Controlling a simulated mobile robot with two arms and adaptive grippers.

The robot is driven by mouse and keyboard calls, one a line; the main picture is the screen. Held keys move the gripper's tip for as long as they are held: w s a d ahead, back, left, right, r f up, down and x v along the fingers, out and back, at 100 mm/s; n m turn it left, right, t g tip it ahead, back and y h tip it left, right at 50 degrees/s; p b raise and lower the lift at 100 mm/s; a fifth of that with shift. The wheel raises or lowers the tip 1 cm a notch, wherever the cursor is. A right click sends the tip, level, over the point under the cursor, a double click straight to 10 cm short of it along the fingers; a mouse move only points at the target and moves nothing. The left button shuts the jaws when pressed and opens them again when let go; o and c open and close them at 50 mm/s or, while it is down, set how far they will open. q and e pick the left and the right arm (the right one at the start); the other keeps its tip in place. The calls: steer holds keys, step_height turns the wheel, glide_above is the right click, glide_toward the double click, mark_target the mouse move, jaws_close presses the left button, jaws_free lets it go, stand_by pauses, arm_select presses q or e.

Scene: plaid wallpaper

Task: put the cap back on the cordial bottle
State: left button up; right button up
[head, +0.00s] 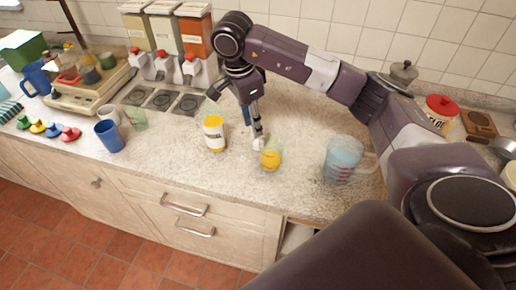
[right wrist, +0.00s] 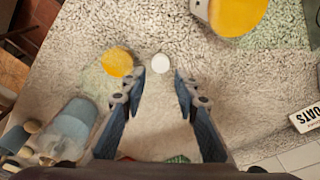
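A small white cap (head: 258,143) is on the counter just below my right gripper's fingertips; it shows as a white disc (right wrist: 160,63) in the right wrist view. Right beside it stands a small clear vessel with orange-yellow contents (head: 270,160), seen from above in the right wrist view (right wrist: 117,62). My right gripper (head: 257,130) points down. In the right wrist view its fingers (right wrist: 158,88) are apart with nothing between them, and the cap lies just beyond the tips. My left gripper is not in view.
A white-and-yellow container (head: 214,134) stands left of the cap. A measuring jug with blue liquid (head: 343,160) stands to the right, near the counter's front edge. A blue cup (head: 109,137) and dispensers (head: 167,60) are farther left.

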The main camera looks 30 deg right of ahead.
steer(key=shift+f, duration=0.1)
stand_by(0.3)
steer(key=shift+d+f+p, duration=0.25)
steer(key=shift+f+p, duration=0.1)
steer(key=shift+f, duration=0.95)
